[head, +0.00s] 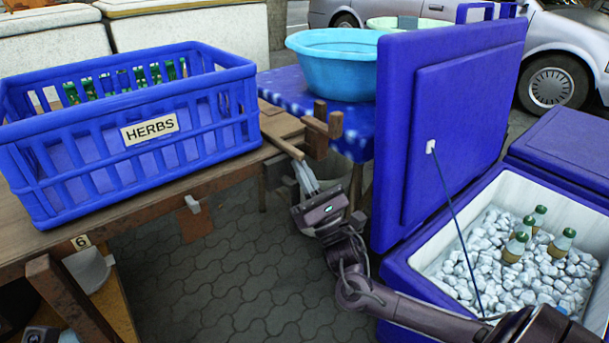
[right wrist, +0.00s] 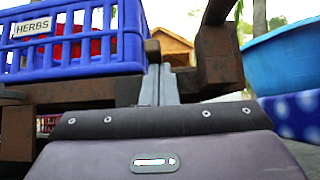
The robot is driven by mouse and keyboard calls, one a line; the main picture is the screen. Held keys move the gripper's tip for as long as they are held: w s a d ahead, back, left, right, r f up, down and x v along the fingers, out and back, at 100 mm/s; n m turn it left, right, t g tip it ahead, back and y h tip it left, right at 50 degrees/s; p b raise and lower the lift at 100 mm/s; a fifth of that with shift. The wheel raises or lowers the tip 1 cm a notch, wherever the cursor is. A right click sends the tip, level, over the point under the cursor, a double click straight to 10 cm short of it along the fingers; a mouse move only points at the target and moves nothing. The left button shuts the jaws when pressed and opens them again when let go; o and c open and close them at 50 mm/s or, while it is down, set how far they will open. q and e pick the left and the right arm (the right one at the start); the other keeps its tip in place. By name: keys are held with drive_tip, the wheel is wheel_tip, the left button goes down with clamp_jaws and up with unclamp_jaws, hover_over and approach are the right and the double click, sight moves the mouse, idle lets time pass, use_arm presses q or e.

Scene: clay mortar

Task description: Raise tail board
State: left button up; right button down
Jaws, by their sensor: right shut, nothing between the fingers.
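The wooden cart bed (head: 150,192) carries a blue crate. At its right end is a flat brown board piece (head: 283,124), which appears to be the tail board; its lower part is hard to make out. A short wooden post with a crosspiece (head: 321,128) stands beside it. My right gripper (head: 300,168) is shut and empty, its fingers pointing up at the board's lower edge. In the right wrist view the closed fingers (right wrist: 158,84) rise between dark timber on the left and a wooden post (right wrist: 218,55) on the right. Contact is unclear.
The blue crate labelled HERBS (head: 150,128) sits near the board. A light blue basin (head: 335,65) stands on a blue spotted table behind. An open blue cooler (head: 400,285), with ice and bottles, and its raised lid (head: 455,125) crowd my right arm. Paving is clear below.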

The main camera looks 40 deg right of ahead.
drive_tip(key=shift+r, duration=0.1)
drive_tip(key=shift+r+m+h+p, duration=0.1)
drive_tip(key=shift+m+h+p, duration=0.3)
drive_tip(key=shift+m+p, duration=0.1)
drive_tip(key=shift+r+m+h+p, duration=0.2)
drive_tip(key=shift+m+h+p, duration=0.1)
drive_tip(key=shift+m+h, duration=0.2)
